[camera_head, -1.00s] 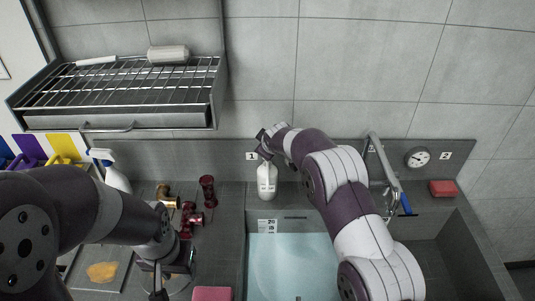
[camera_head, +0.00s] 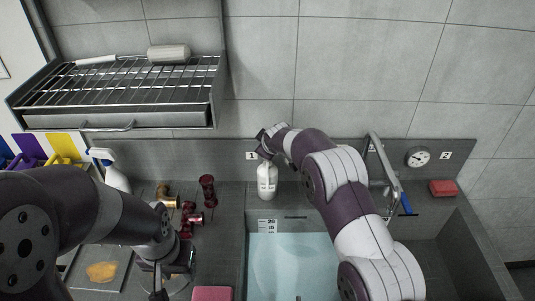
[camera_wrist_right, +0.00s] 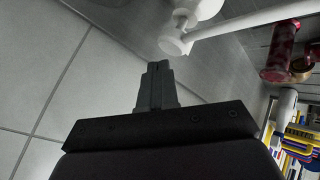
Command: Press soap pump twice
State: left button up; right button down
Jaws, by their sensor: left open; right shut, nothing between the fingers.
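The soap pump (camera_head: 267,181) is a white bottle standing upright on the ledge behind the sink, below the plate marked 1. My right gripper (camera_head: 262,146) is at the pump's top in the head view, and its wrist hides part of the pump head. In the right wrist view my right gripper's fingers (camera_wrist_right: 158,68) are shut and empty. A white round part with a long bar (camera_wrist_right: 176,43), apparently the pump's top, shows just beyond the fingertips; contact cannot be told. My left gripper (camera_head: 164,283) is open at the lower left, partly hidden by its own wrist.
Dark red fittings (camera_head: 208,189) and a white spray bottle (camera_head: 116,176) stand left of the pump. The water-filled sink (camera_head: 285,262) lies in front, with a tap (camera_head: 383,170) at right. A wire rack (camera_head: 130,85) hangs upper left; a red sponge (camera_head: 442,188) lies far right.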

jog(key=shift+f, duration=0.3)
jog(key=shift+s+f+b, duration=0.15)
jog(key=shift+f+b, duration=0.85)
jog(key=shift+f, duration=0.1)
dwell(0.9)
jog(key=shift+r+p, duration=1.05)
jog(key=shift+r, duration=0.3)
jog(key=shift+r, duration=0.1)
jog(key=shift+w+r+p, duration=0.2)
jog(key=shift+r+p, duration=0.35)
jog(key=shift+r, duration=0.05)
notch_tip(320, 180, up, 4)
jog(key=p, duration=0.3)
jog(key=shift+f, duration=0.1)
